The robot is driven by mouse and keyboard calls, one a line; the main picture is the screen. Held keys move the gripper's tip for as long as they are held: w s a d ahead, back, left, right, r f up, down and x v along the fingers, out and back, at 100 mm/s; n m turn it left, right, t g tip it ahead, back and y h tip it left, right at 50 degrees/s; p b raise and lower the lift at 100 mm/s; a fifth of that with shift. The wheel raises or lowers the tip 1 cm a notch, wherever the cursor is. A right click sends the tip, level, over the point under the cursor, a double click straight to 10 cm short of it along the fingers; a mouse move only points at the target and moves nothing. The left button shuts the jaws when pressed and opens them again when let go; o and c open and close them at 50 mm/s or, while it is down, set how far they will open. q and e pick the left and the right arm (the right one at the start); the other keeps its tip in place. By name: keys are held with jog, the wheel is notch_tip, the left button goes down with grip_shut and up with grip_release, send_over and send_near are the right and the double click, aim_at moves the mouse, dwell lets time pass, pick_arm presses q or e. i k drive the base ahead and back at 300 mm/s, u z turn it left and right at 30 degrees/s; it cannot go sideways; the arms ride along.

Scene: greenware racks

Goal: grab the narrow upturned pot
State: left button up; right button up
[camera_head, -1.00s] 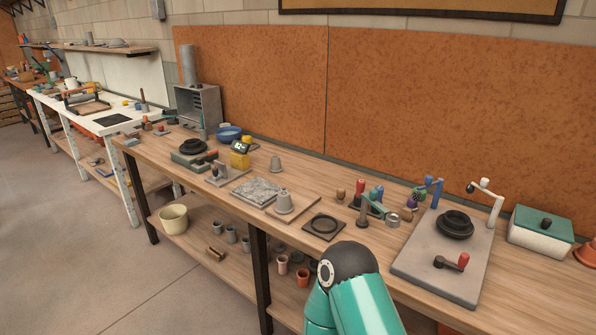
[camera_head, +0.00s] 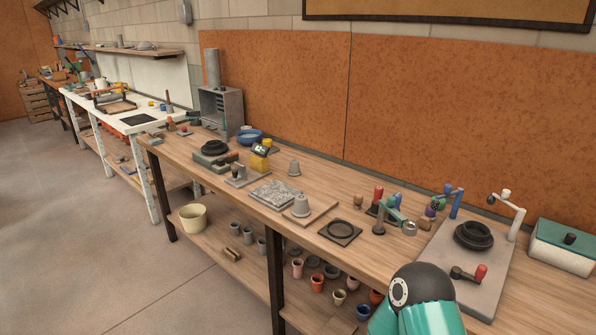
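Two grey upturned pots stand on the long wooden workbench (camera_head: 372,215). One upturned pot (camera_head: 294,168) stands directly on the bench top, toward the back. The other upturned pot (camera_head: 301,207) is nearer the front edge, on a wooden board (camera_head: 322,209) beside a speckled grey slab (camera_head: 273,193). Both look tapered, and I cannot tell for sure which is the narrow one. A teal arm link of mine with a dark joint shows at the bottom right, well away from both pots. Neither of my grippers shows.
A dark square frame (camera_head: 340,232) lies right of the board. A grey plate (camera_head: 462,262) with a black wheel head (camera_head: 474,235) is at the right. A yellow device (camera_head: 260,158) stands left of the back pot. Small pots fill the lower shelf. Floor at the left is clear.

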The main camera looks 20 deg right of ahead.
aim_at(294, 170)
jog(key=z, duration=0.05)
jog(key=i, duration=1)
jog(key=u, duration=0.05)
